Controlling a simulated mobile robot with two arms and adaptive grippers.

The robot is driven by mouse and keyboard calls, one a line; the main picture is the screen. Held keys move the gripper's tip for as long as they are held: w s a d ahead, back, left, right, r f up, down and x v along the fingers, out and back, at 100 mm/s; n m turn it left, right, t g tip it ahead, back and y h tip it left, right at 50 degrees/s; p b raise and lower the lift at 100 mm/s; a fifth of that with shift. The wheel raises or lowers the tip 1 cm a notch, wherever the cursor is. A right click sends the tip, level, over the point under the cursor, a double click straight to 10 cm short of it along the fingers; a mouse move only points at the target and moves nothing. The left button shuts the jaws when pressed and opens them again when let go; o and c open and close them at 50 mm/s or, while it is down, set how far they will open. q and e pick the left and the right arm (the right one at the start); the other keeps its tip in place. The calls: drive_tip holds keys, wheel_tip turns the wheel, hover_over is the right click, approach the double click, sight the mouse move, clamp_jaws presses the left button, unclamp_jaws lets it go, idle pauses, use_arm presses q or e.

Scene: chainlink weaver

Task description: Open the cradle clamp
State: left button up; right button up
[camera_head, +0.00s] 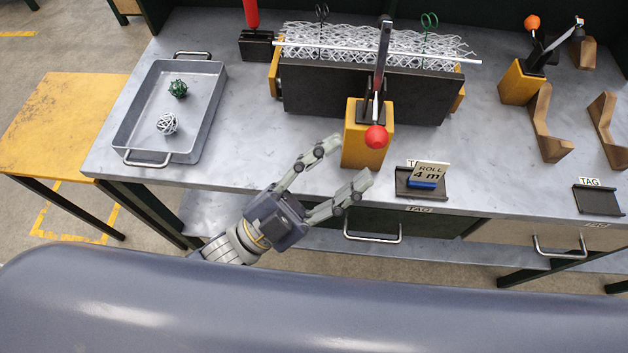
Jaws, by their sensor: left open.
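The cradle clamp is a yellow block (356,150) at the front of the dark mesh cradle (330,92), with a long dark lever (383,62) and a red ball knob (376,137). The knob shows in front of the block, and the lever's far end overlaps the mesh. A roll of wire mesh (420,44) lies in the cradle with a pale rod (375,52) along it. My left gripper (346,165) is open and empty, its fingertips near the block's lower left side. I cannot tell whether they touch it. My right gripper is not in view.
A grey tray (125,140) at left holds a green ball (178,88) and a white wire ball (167,124). A "ROLL 4 m" card (430,173) stands right of the clamp. A second yellow block (518,83) with an orange-knobbed lever and brown brackets (550,130) stand at right.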

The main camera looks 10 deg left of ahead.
use_arm(q)
drive_tip(key=v, duration=0.6)
idle(0.5)
